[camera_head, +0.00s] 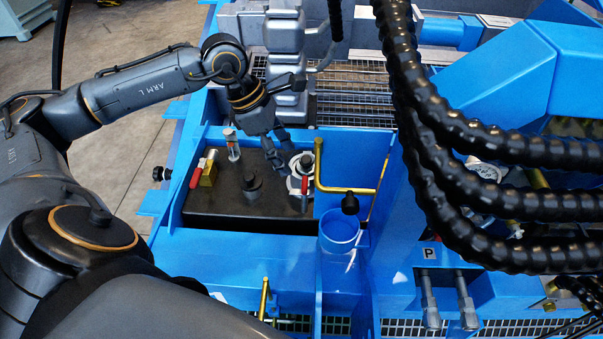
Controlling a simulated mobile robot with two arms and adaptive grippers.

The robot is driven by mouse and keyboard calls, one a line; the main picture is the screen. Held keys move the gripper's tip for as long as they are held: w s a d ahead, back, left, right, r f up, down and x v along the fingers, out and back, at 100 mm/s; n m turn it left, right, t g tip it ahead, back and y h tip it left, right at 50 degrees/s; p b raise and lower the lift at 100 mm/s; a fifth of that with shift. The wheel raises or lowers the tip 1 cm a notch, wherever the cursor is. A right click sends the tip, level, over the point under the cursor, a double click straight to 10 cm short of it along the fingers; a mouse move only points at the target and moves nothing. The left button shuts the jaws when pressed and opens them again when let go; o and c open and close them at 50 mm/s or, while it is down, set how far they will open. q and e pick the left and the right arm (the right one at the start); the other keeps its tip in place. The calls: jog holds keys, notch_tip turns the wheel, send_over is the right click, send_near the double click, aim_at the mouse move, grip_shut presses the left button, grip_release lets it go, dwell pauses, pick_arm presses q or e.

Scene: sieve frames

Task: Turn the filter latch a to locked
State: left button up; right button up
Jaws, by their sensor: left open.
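My left gripper (277,151) is open and empty, pointing down over the back right part of a black tank top (235,212). Just right of and below its fingertips is a pale round fitting (294,184) with a short red handle (304,185) standing roughly upright. A brass valve (209,176) with a red lever (195,178) sits at the tank's left. I cannot tell for sure which part is filter latch a, as no label shows. A gap between the fingers and the round fitting is hard to judge. My right gripper is not in view.
A yellow bent pipe (345,191) and a blue cup (340,228) stand right of the tank. Thick black ribbed hoses (425,110) hang across the right side. A grey column (285,35) rises behind the gripper. Blue frame walls (240,255) surround the tank.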

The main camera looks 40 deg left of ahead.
aim_at(303, 183)
pick_arm(q)
jog(key=b+x, duration=0.1)
jog(key=x, duration=0.7)
jog(key=shift+w+f, duration=0.15)
jog(key=shift+f, duration=0.15)
jog(key=c, duration=0.9)
